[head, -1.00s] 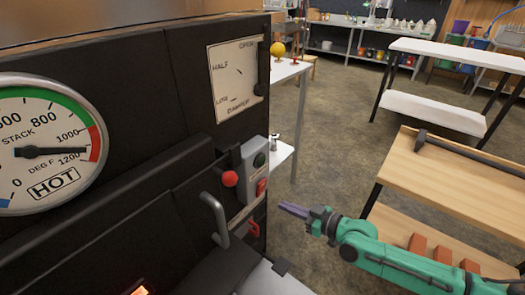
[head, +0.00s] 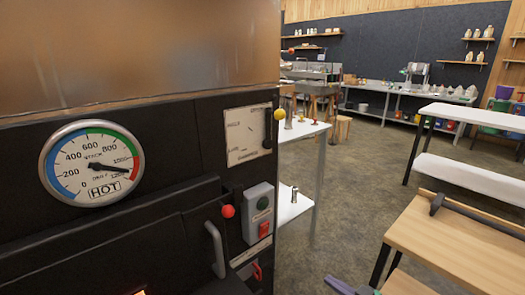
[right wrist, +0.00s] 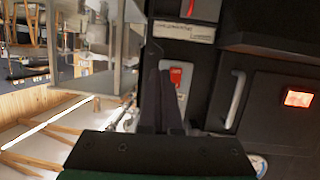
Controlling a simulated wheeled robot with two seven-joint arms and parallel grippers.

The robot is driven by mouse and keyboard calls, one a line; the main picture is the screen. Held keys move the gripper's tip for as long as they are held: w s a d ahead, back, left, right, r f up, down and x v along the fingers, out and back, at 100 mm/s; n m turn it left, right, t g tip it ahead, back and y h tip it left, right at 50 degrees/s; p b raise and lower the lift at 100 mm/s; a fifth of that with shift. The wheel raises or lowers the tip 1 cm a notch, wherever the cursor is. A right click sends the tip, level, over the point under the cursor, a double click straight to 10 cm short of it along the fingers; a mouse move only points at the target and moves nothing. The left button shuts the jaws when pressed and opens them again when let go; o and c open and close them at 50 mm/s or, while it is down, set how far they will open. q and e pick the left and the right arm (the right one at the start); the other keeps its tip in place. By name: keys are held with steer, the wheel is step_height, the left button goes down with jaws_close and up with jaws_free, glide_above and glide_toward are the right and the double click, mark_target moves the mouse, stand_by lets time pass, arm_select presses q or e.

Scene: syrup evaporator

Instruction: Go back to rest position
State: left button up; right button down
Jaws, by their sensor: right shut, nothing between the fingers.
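My right gripper (head: 335,284) shows at the bottom edge of the head view, to the right of the black evaporator front (head: 120,235). Its dark fingers are shut and empty, apart from the evaporator, with open floor behind them. In the right wrist view the closed fingers (right wrist: 162,95) point toward the evaporator side with the red rocker switch (right wrist: 176,77), the grey door handle (right wrist: 234,98) and a glowing window (right wrist: 298,98). Most of my right arm is cut off below the head view. My left gripper is not in view.
A stack gauge (head: 91,164), a damper plate (head: 247,134), a red knob (head: 227,211) and a grey switch box (head: 258,213) are on the evaporator. A wooden bench (head: 450,235) holding a dark tool stands at right. Floor (head: 345,205) between is clear.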

steer(key=s+d+f+m+g+h+p, duration=0.2)
steer(key=s+d+f+h+p, duration=0.15)
steer(key=d+f, duration=0.3)
steer(key=s+d+f+m+g+h+p, duration=0.1)
steer(key=s+d+f+m+h+p, duration=0.15)
steer(key=s+d+f+p, duration=0.35)
steer(key=s+a+f+g+p, duration=0.2)
steer(key=s+f, duration=0.2)
steer(key=s, duration=0.6)
steer(key=s+a+f+g+h+p, duration=0.1)
steer(key=s+a+f+g+p, duration=0.1)
steer(key=s, duration=0.9)
steer(key=s+a+f+g+h+p, duration=0.1)
steer(key=s+a+f+g, duration=0.2)
steer(key=s+f, duration=0.3)
steer(key=s+g, duration=0.1)
steer(key=s, duration=0.3)
steer(key=shift+s+p, duration=0.15)
steer(key=shift+p, duration=0.25)
steer(key=shift+w+r, duration=0.1)
steer(key=shift+w, duration=0.1)
